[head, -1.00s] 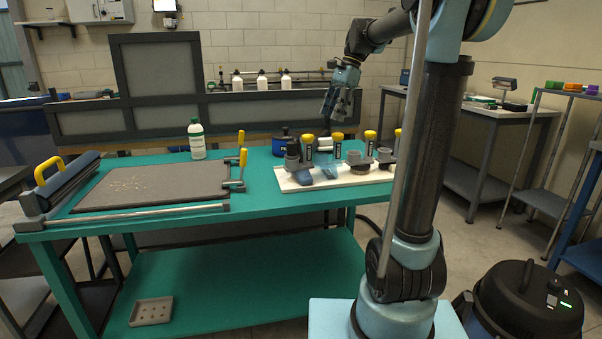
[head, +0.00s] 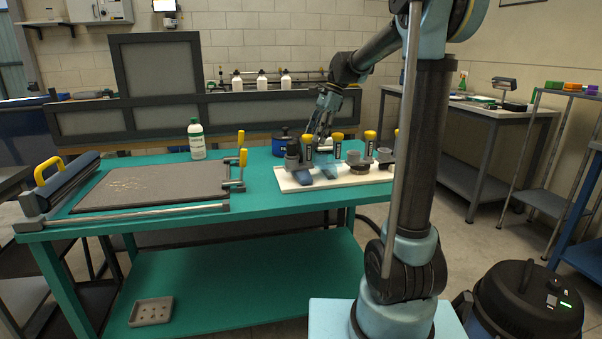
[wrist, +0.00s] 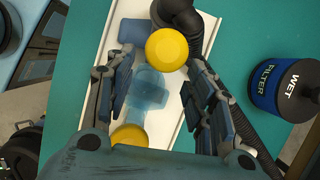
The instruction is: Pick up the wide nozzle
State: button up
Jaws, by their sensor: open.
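A translucent blue piece, which looks like the wide nozzle (wrist: 148,92), lies on the white board (wrist: 96,62) between two yellow-capped posts. In the head view it shows at the board's left part (head: 327,172), partly behind a post. My gripper (head: 321,138) points down above that part of the board. In the wrist view its fingers (wrist: 157,88) are open, one on each side of the translucent piece, with nothing held. I cannot tell how high the fingertips are above it.
Yellow-capped posts (head: 337,147) stand close to the fingers. A white bottle (head: 196,139) stands on the green bench.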

aim_at(308, 148)
jog(key=shift+a+x, duration=0.2)
jog(key=shift+x, duration=1.45)
jog(key=shift+a+x, duration=0.25)
jog(key=shift+x, duration=1.35)
jog(key=shift+r, duration=0.15)
jog(key=c, duration=1.1)
